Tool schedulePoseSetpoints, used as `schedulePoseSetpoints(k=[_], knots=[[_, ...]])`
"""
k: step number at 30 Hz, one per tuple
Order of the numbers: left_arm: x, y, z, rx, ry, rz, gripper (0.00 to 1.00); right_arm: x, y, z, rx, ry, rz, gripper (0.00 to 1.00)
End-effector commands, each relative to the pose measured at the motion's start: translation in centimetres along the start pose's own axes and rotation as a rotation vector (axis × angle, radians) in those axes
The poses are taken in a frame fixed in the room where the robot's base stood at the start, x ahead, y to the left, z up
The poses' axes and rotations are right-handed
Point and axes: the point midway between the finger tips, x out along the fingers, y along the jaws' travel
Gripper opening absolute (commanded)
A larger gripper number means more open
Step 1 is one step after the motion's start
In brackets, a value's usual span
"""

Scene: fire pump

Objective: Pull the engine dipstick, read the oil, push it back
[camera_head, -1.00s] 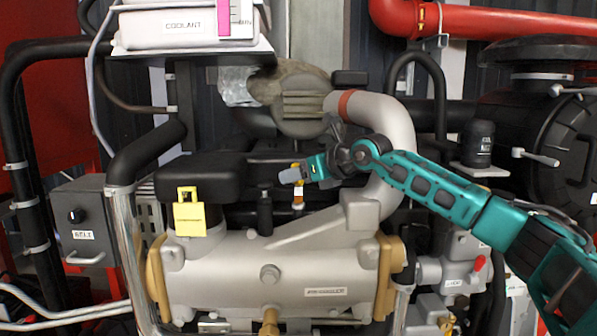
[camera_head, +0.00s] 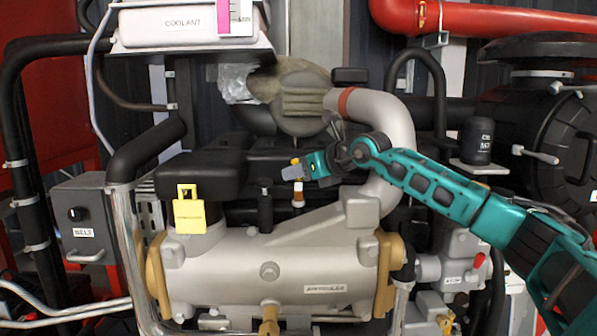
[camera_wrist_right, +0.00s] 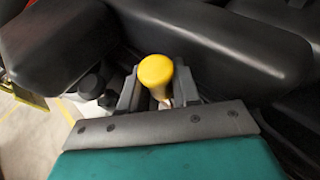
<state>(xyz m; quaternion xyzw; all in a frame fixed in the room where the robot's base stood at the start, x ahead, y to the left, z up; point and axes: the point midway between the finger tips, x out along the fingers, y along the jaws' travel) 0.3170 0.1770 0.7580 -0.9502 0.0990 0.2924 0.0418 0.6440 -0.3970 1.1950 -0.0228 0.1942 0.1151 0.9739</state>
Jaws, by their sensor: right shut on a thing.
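The dipstick's yellow knob (camera_head: 295,161) shows just above my right gripper's fingers in the head view. It is larger in the right wrist view (camera_wrist_right: 155,71), between the two fingers. My right gripper (camera_head: 293,172) is shut on the dipstick at this knob. Below the fingers, a short white and orange piece (camera_head: 298,192) stands upright behind the grey engine housing (camera_head: 250,265). The fingers hide the part between the knob and this piece. I cannot tell how far the dipstick sits in its tube, and no oil mark shows. My left gripper is not in view.
A black-capped post (camera_head: 265,205) stands just left of the gripper. A curved grey pipe (camera_head: 395,130) passes behind my right arm. Black covers (camera_wrist_right: 215,45) lie close around the fingers in the wrist view.

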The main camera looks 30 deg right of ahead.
Motion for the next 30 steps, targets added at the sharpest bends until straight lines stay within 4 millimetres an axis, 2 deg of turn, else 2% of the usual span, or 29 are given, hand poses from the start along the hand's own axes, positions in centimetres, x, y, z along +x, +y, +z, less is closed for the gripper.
schedulePoseSetpoints(k=[6, 16, 25, 26, 30], knots=[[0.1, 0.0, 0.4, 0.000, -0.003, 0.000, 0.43, 0.1, -0.1, -0.3, 0.000, -0.003, -0.001, 0.00], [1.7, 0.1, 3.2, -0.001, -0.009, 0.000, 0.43, 1.8, 0.0, -4.1, -0.001, -0.002, -0.001, 0.00], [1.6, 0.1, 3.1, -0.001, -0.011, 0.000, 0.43, 1.7, 0.0, -4.0, -0.001, -0.002, -0.001, 0.00], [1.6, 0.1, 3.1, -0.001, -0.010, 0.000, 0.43, 1.7, 0.0, -4.0, -0.001, -0.002, -0.001, 0.33], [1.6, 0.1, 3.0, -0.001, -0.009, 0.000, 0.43, 1.7, 0.0, -4.0, -0.001, -0.002, 0.000, 0.46]])
